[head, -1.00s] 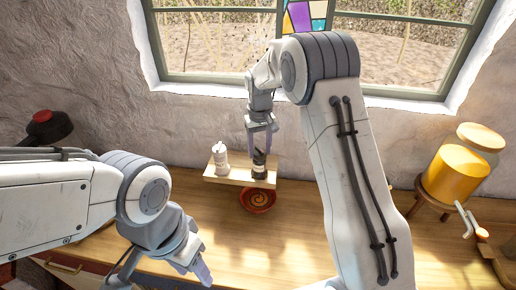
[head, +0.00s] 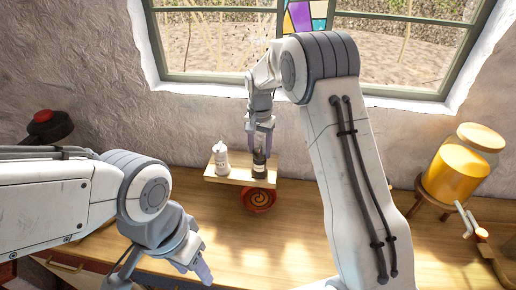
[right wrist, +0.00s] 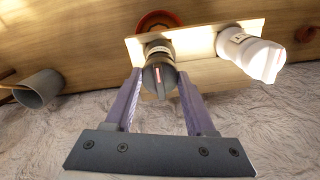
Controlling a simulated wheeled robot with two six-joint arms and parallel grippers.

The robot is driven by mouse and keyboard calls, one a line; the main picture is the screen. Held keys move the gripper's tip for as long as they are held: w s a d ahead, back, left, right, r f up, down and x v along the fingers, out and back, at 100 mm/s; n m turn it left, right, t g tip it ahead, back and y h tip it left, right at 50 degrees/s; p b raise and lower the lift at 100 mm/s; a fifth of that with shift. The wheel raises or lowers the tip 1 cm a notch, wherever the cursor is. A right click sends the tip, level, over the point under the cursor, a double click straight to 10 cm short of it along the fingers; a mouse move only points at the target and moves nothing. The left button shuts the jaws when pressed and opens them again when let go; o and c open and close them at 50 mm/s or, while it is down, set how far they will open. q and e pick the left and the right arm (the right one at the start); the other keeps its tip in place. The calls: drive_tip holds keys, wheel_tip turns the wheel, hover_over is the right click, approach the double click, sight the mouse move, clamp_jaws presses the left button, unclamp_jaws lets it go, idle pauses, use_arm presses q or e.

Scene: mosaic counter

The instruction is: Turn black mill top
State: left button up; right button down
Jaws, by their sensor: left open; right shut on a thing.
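The black mill (head: 259,166) stands upright on a small wooden stand, with a pale label band low on its body. In the right wrist view the black mill's top (right wrist: 158,80) shows a reddish mark and sits between the fingers. My right gripper (head: 260,150) comes down from above and is shut on the black mill's top. A white mill (head: 221,158) stands beside it to the left on the same wooden stand (head: 236,182). My left gripper (head: 203,270) is open and empty, low at the front left, well away from the mills.
A reddish patterned bowl (head: 259,200) sits in front of the stand. A yellow-filled glass jar (head: 462,165) stands on a small stool at the right. A dark pan (head: 48,126) is at the far left. The middle of the wooden counter (head: 275,245) is clear.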

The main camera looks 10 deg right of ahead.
sight(260, 149)
idle(0.3)
drive_tip(key=shift+c, duration=1.1)
unclamp_jaws()
drive_tip(key=shift+r, duration=0.1)
drive_tip(key=shift+r, duration=0.25)
wheel_tip(260, 149, up, 9)
drive_tip(key=b, duration=0.2)
drive_tip(key=shift+f+b, duration=0.15)
drive_tip(key=shift+b, duration=0.15)
drive_tip(key=shift+r, duration=0.55)
